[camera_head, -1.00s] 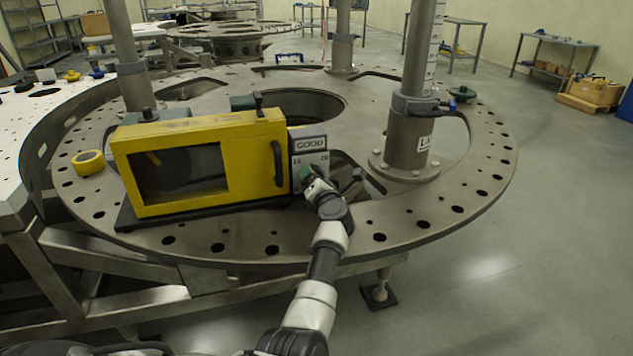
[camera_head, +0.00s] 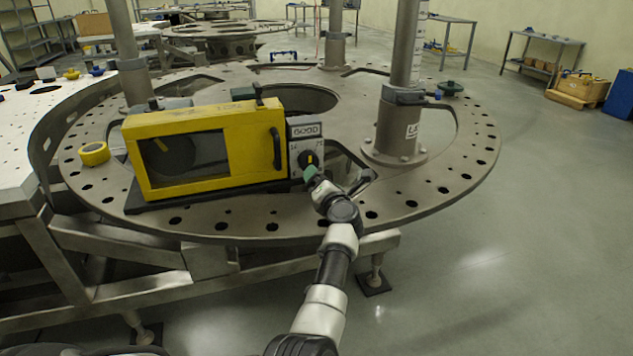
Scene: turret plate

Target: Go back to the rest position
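My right gripper (camera_head: 311,176) is at the front of the yellow box with a window (camera_head: 211,120), just below the dark knob (camera_head: 308,159) on its grey panel (camera_head: 305,142). A green part shows at the gripper's tip. The knob has a yellow mark, and the label above it reads "GOOD". A small gap seems to lie between gripper and knob. The fingers are too small to tell whether they are open or shut. My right arm reaches in from the bottom middle. My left gripper is not in view.
The box stands on a large round metal plate (camera_head: 415,205) with holes. A thick grey post (camera_head: 396,125) rises right of the gripper. A yellow tape roll (camera_head: 94,153) lies at the left.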

